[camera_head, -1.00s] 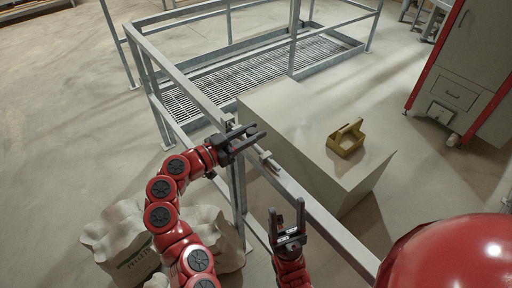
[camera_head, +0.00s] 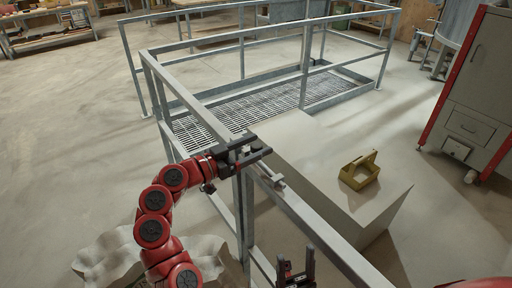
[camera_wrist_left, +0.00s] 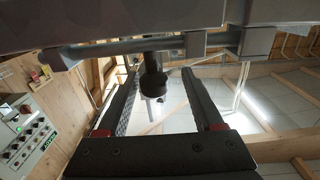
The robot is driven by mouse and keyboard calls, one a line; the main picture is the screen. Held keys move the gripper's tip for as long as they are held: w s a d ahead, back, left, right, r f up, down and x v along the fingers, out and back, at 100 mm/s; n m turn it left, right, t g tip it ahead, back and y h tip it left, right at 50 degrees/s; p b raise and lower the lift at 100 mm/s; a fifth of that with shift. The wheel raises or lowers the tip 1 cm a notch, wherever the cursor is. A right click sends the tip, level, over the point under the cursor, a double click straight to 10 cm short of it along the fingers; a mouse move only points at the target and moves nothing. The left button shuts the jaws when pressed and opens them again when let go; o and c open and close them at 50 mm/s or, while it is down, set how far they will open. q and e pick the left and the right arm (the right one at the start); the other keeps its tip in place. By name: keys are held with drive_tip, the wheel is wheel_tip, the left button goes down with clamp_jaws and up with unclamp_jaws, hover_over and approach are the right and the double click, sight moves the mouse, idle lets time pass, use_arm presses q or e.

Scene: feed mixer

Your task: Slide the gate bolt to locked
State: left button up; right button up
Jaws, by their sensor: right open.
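The gate bolt is a grey metal rod (camera_wrist_left: 120,48) running across the top of the left wrist view, through block-like brackets (camera_wrist_left: 258,40). A dark round knob (camera_wrist_left: 152,78) hangs from the rod. My left gripper (camera_head: 265,147) is at the grey top rail (camera_head: 310,219) in the head view and hides part of the bolt there. Its fingers (camera_wrist_left: 160,88) are apart in the left wrist view, with the knob between them and a gap visible on each side. A small bracket (camera_head: 278,181) shows on the rail beside the gripper. My right gripper (camera_head: 296,264) is open and empty near the bottom edge.
A grey box-like block (camera_head: 310,165) stands behind the rail with a yellow handled object (camera_head: 360,171) on top. A railed grate platform (camera_head: 210,125) lies beyond. A pale sack (camera_head: 105,258) lies below my left arm. A grey cabinet with red edges (camera_head: 478,85) stands at right.

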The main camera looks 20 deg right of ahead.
use_arm(q)
drive_tip(key=shift+s+d, duration=0.1)
drive_tip(key=b+v, duration=0.3)
drive_tip(key=v, duration=1.4)
drive_tip(key=shift+a, duration=0.2)
